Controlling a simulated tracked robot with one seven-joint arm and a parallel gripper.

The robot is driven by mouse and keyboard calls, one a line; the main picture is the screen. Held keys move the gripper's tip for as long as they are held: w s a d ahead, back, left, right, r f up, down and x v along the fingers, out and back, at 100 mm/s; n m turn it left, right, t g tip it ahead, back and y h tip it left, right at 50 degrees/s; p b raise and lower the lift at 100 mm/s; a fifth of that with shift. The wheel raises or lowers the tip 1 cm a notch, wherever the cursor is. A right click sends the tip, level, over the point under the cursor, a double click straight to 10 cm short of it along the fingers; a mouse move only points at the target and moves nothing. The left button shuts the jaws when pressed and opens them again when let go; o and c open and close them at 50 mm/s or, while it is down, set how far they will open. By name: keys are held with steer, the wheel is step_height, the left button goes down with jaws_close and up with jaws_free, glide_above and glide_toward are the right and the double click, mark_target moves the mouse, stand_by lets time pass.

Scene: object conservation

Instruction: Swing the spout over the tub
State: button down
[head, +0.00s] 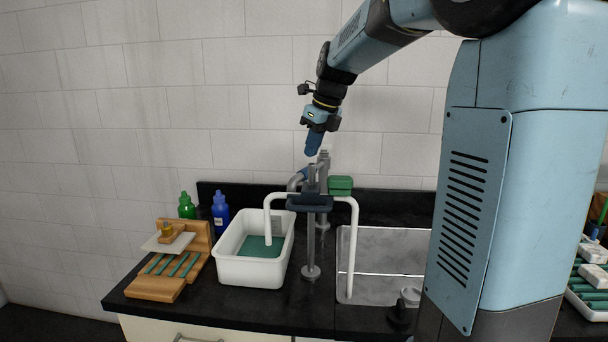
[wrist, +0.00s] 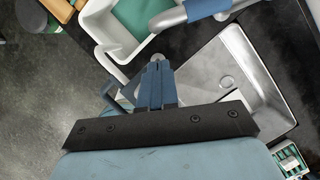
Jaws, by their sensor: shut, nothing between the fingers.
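The grey metal spout (head: 293,182) has a blue sleeve (head: 303,173) and curves leftward behind the dark clamp. In the wrist view its bare end (wrist: 168,18) overlaps the near inner corner of the tub, and the blue sleeve (wrist: 205,8) lies to the right. The white tub (head: 250,271) stands on the counter with green at its bottom; it also shows in the wrist view (wrist: 97,22). My gripper (head: 311,154) points down, shut and empty, above the tap and clamp. Its closed fingertips (wrist: 158,62) appear apart from the spout. The exact height between them is unclear.
A dark clamp (head: 310,203) on a grey stand carries a white bent tube (head: 353,240), one leg in the tub, the other at the metal sink (head: 390,255). A green block (head: 340,185) sits beside it. Bottles (head: 220,213) and a wooden rack (head: 155,287) stand left.

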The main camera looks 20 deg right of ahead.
steer(key=x, duration=1)
